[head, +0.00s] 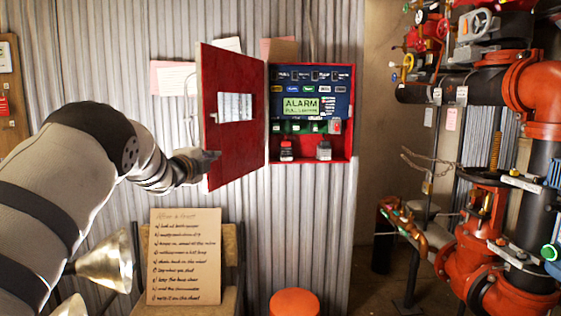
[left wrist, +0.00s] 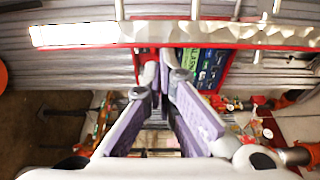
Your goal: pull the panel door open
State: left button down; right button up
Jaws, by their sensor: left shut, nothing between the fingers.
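The red panel door (head: 236,150) stands swung out from the red alarm box (head: 311,66), hinged at the box's left side, with a small window in it. Inside the box are a blue panel with a green ALARM label (head: 301,106) and two small bottles. My left gripper (head: 202,160) is at the door's lower outer edge, partly against it in the picture; I cannot tell whether it touches. In the left wrist view its fingers (left wrist: 164,72) are close together and empty, with the door's edge (left wrist: 185,35) across the top. My right gripper is not in view.
A handwritten board (head: 186,255) leans on a chair below the door, beside a lamp (head: 106,262). An orange stool (head: 295,302) stands below the box. Red valves and pipes (head: 520,190) fill the right side. Corrugated wall is behind.

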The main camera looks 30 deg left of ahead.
pick_arm(q)
jog(key=shift+a, duration=0.55)
